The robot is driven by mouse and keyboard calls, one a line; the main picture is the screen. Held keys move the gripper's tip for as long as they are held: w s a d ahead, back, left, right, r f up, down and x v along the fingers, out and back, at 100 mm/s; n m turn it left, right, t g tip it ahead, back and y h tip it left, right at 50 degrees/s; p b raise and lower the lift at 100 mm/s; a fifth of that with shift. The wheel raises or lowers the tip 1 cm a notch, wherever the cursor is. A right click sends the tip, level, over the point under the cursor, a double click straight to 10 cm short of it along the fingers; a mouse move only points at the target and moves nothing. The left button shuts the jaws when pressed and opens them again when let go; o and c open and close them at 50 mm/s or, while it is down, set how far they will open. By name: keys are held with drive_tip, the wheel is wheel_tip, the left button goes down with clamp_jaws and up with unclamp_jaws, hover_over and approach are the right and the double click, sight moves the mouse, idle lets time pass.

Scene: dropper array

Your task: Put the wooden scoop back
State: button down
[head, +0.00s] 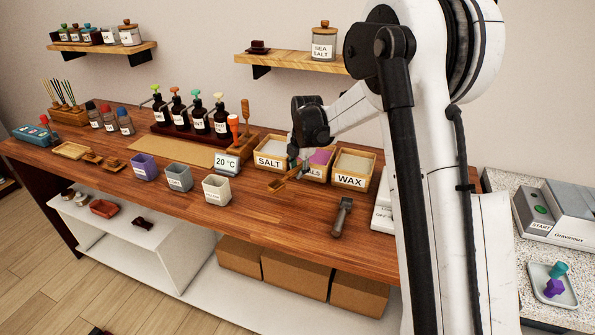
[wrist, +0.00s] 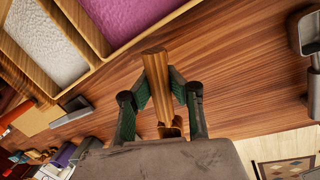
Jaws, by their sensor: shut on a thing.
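The wooden scoop (head: 278,187) is in my gripper (head: 297,168), just in front of the salt bin (head: 270,152) and the middle bin of purple petals or salts (head: 318,162). In the wrist view the fingers of my gripper (wrist: 162,98) are shut on the scoop's wooden piece (wrist: 157,75) from both sides, and part of it continues below between the fingers. It appears to be held above the table, though the exact height is hard to tell. My arm partly hides the middle bin.
The wax bin (head: 352,170) stands to the right. A grey metal scoop (head: 342,216) lies on the wooden table (head: 270,222). A wooden stand with upright tools (head: 243,135), a 20 °C display (head: 227,162) and labelled cups (head: 217,189) are to the left. The table's front right is mostly clear.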

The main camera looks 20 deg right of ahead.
drive_tip(key=shift+f, duration=0.1)
drive_tip(key=c, duration=1.8)
unclamp_jaws()
